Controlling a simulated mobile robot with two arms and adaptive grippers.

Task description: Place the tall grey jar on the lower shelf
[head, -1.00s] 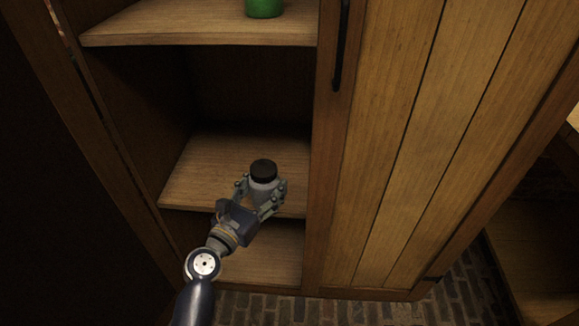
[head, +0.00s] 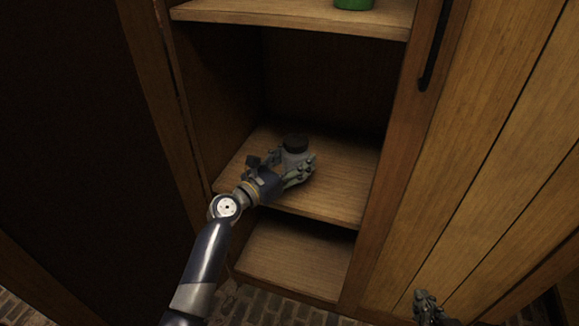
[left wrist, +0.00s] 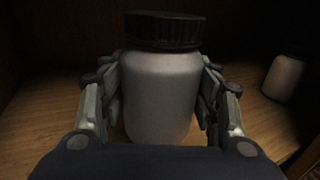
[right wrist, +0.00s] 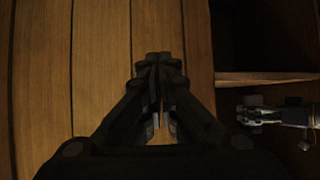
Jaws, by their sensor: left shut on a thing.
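The tall grey jar (left wrist: 160,95) has a black ribbed lid and stands upright between the fingers of my left gripper (left wrist: 162,100), which is shut on it. In the head view the jar's dark lid (head: 295,141) shows above my left gripper (head: 297,162), inside the open cabinet over the middle shelf board (head: 340,190). I cannot tell whether the jar's base touches the board. My right gripper (head: 427,300) is low in front of the closed door, empty; in the right wrist view its fingers (right wrist: 158,62) are together.
A second pale jar with a dark lid (left wrist: 284,76) stands to the right in the left wrist view. A green object (head: 353,4) stands on the upper shelf (head: 290,18). A bare bottom board (head: 295,262) lies below. The closed door (head: 480,150) bounds the right.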

